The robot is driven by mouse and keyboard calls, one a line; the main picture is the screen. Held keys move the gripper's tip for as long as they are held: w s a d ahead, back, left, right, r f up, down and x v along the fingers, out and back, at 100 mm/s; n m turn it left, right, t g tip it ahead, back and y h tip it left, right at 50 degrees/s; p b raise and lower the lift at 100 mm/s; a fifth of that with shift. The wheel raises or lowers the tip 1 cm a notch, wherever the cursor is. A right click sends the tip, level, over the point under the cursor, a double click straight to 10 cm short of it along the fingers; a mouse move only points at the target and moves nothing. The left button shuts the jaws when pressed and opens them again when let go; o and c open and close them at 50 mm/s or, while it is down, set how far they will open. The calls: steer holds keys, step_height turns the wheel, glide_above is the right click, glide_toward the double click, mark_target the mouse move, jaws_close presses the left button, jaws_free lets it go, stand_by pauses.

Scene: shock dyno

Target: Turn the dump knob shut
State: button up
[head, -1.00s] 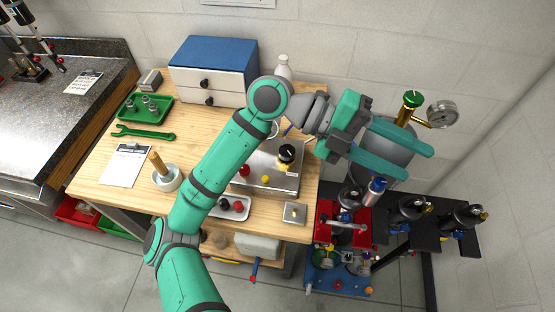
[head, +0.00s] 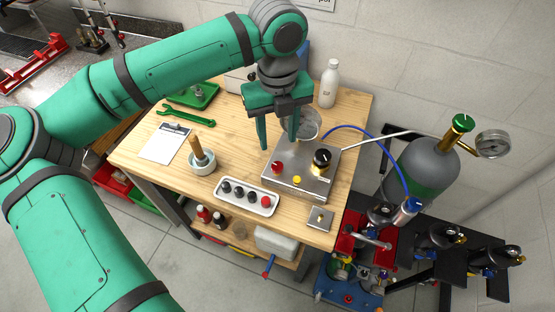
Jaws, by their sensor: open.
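A steel control box (head: 296,190) sits on the wooden bench. On its top are a black knob with a brass base (head: 321,160), a red knob (head: 277,168) and a small yellow knob (head: 297,180). I cannot tell by a label which one is the dump knob. My gripper (head: 278,143) points down with its two green fingers apart and empty. It hangs over the back left part of the box, behind the red knob and left of the black knob. A round gauge (head: 304,124) is partly hidden behind the right finger.
A white bottle (head: 329,84) stands behind the box. A blue hose (head: 379,146) arcs off to the right. A tray of small knobs (head: 246,197) and a mortar (head: 202,163) are in front and left. A gas cylinder (head: 430,165) stands right of the bench.

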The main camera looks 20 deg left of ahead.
mark_target(277, 166)
step_height(277, 166, down, 11)
steer(key=shift+a+r, duration=0.1)
steer(key=shift+r, duration=0.05)
stand_by(0.4)
steer(key=shift+c, duration=0.7)
steer(key=c, duration=0.9)
